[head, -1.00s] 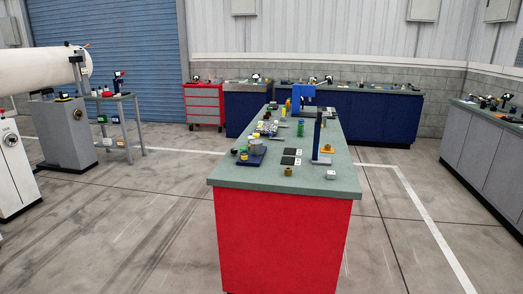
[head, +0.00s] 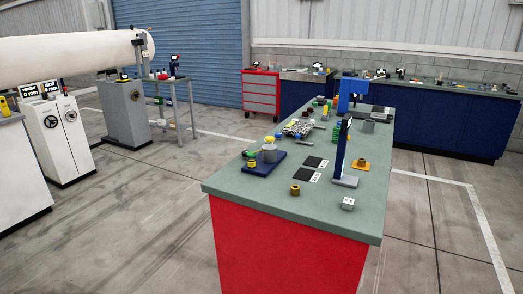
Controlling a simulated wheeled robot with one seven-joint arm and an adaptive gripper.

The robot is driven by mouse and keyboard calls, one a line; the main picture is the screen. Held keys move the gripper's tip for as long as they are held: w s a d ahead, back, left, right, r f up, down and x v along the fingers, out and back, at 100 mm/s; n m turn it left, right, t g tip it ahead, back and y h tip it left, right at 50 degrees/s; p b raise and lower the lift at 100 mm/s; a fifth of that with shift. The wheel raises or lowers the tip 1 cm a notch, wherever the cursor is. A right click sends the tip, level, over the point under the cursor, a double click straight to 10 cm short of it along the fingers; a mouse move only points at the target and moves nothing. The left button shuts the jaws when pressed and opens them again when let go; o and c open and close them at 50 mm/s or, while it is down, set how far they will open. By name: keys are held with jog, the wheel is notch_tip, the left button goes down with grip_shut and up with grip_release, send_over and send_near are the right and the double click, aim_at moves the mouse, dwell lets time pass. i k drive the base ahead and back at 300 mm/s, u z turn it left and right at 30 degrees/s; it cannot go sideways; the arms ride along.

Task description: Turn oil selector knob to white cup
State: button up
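My gripper is not in view. No oil selector knob or white cup can be made out for certain.
A big white cylinder (head: 70,53) lies behind the cabinets at left. A red drawer cart (head: 261,90) and blue counters (head: 440,115) line the back. A brass-coloured part (head: 295,190) and a white block (head: 348,203) lie near the bench front. Floor left of the bench is clear.

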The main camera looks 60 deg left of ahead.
aim_at(244, 153)
jog(key=u, duration=2.75)
